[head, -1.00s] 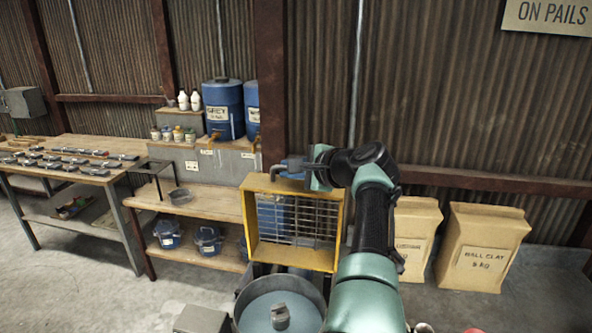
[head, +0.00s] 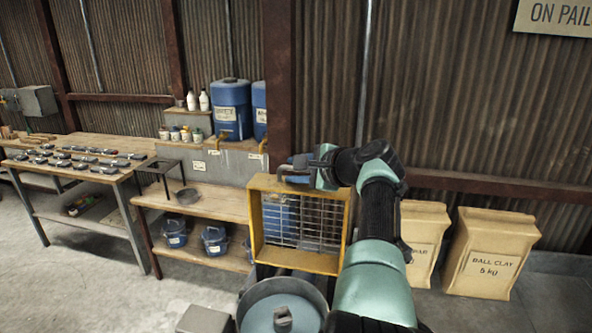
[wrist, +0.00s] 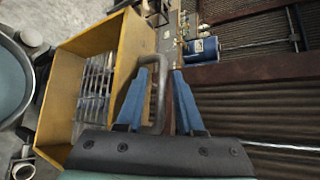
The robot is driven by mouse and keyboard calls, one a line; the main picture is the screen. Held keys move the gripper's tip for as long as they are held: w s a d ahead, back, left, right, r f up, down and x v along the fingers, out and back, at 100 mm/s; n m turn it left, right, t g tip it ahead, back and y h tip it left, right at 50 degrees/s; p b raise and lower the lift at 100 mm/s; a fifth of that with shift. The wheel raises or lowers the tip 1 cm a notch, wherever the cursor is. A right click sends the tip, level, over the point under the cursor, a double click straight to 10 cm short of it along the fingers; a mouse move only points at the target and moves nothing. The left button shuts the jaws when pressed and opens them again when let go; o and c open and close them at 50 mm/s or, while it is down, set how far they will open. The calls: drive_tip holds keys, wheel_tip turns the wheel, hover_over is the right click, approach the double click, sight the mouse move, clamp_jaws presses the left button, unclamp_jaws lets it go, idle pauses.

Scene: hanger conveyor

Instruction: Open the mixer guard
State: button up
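The mixer guard (head: 259,262) is a yellow box frame with a wire grid. It stands upright at the back of the mixer bowl (head: 250,297), whose round opening is uncovered. My gripper (head: 290,172) is at the guard's top edge. In the wrist view the guard (wrist: 118,55) is left of the blue fingers of my gripper (wrist: 165,72). A grey bar handle (wrist: 160,95) on the guard lies between the fingers, nearer the left one. The fingers are apart, with a gap on the right of the bar.
A wooden bench (head: 215,205) with blue tubs below stands behind left, and a table (head: 60,157) of small grey parts farther left. Clay bags (head: 492,255) stand by the wall at right. A steel post (head: 278,75) rises behind the guard.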

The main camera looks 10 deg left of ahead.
drive_tip(key=shift+s+d+f, duration=0.1)
drive_tip(key=shift+f, duration=0.05)
drive_tip(key=shift+s+d+r+b, duration=0.3)
drive_tip(key=shift+d+b, duration=0.1)
drive_tip(key=shift+d, duration=0.1)
drive_tip(key=b+v, duration=0.4)
drive_tip(key=v, duration=0.7)
drive_tip(key=shift+s+r+b, duration=0.15)
drive_tip(key=shift+r+b, duration=0.15)
drive_tip(key=shift+b, duration=0.1)
drive_tip(key=shift+d, duration=0.1)
